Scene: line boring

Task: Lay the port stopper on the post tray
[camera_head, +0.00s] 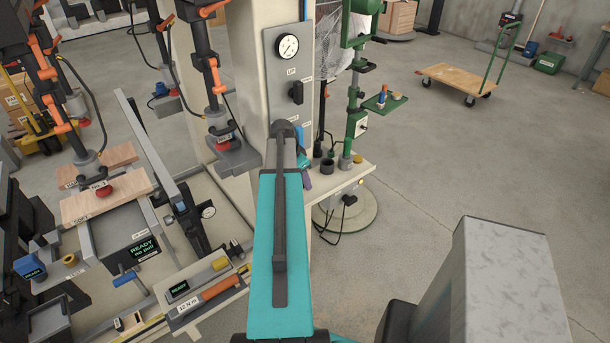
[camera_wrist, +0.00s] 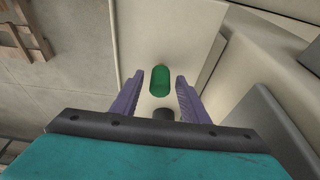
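My gripper (camera_wrist: 159,79) is open, its two purple fingers spread apart, and nothing shows clamped between them. In the wrist view a green rounded piece (camera_wrist: 160,80) appears in the gap near the fingertips, over a cream surface. A dark round piece (camera_wrist: 163,114) shows nearer the palm. I cannot tell which, if either, is the port stopper, or their exact distance from the fingers. In the head view my gripper (camera_head: 306,179) is mostly hidden behind my teal arm, beside the cream shelf.
A cream column with a gauge panel (camera_head: 288,75) stands close left of my gripper. Open floor lies right, with a wooden cart (camera_head: 458,78) beyond.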

